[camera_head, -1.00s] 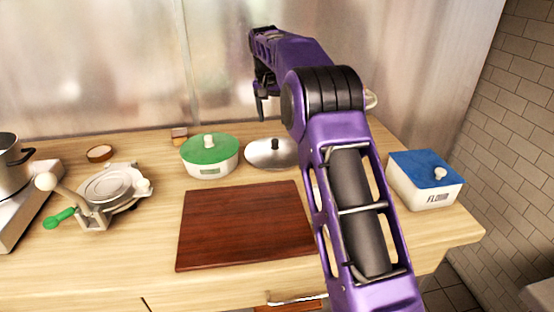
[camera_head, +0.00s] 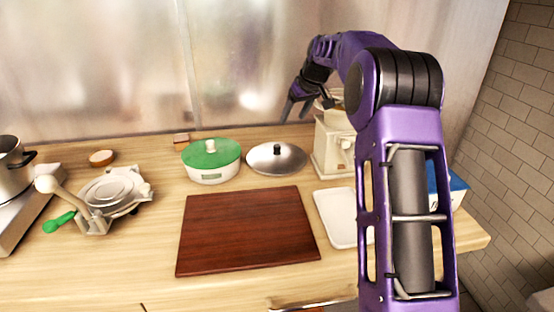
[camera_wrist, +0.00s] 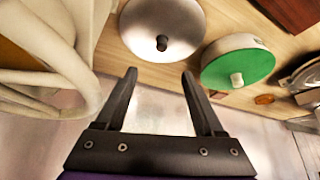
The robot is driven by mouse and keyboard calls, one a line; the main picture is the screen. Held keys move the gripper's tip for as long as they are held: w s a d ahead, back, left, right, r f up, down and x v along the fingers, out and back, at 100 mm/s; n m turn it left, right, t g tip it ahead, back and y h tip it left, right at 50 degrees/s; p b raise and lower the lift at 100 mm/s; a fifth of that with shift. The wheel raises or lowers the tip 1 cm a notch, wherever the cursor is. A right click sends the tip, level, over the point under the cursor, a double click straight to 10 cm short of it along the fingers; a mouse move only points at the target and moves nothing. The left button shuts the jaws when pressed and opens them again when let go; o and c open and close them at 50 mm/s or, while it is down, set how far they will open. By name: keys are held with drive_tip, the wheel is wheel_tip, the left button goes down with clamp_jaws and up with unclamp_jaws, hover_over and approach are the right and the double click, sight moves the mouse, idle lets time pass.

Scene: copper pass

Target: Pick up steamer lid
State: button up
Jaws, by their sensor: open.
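The steamer lid appears to be the silver domed lid (camera_head: 262,159) with a black knob, lying on the counter just right of a round container with a green lid (camera_head: 212,153). In the wrist view the silver lid (camera_wrist: 187,22) is at the top, beyond my fingertips, with its dark knob visible. The green-lidded container (camera_wrist: 238,65) is to its right there. My gripper (camera_head: 296,107) is open and empty, above and behind the silver lid near the back wall. Its two fingers (camera_wrist: 160,76) are spread apart and touch nothing.
A cream appliance (camera_head: 332,146) stands close right of the lid; its pale rounded parts (camera_wrist: 45,60) fill the wrist view's left. A dark red board (camera_head: 248,232) and a white tray (camera_head: 338,217) lie in front. A blue-lidded box (camera_head: 458,190) is partly hidden by my arm.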

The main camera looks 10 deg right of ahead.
approach(278, 146)
drive_tip(key=x, duration=0.5)
drive_tip(key=shift+w+d, duration=0.1)
drive_tip(key=shift+d, duration=0.15)
drive_tip(key=shift+a+x, duration=0.1)
drive_tip(key=shift+x, duration=1.15)
drive_tip(key=shift+a+x, duration=0.15)
drive_tip(key=shift+x, duration=1.1)
clamp_jaws()
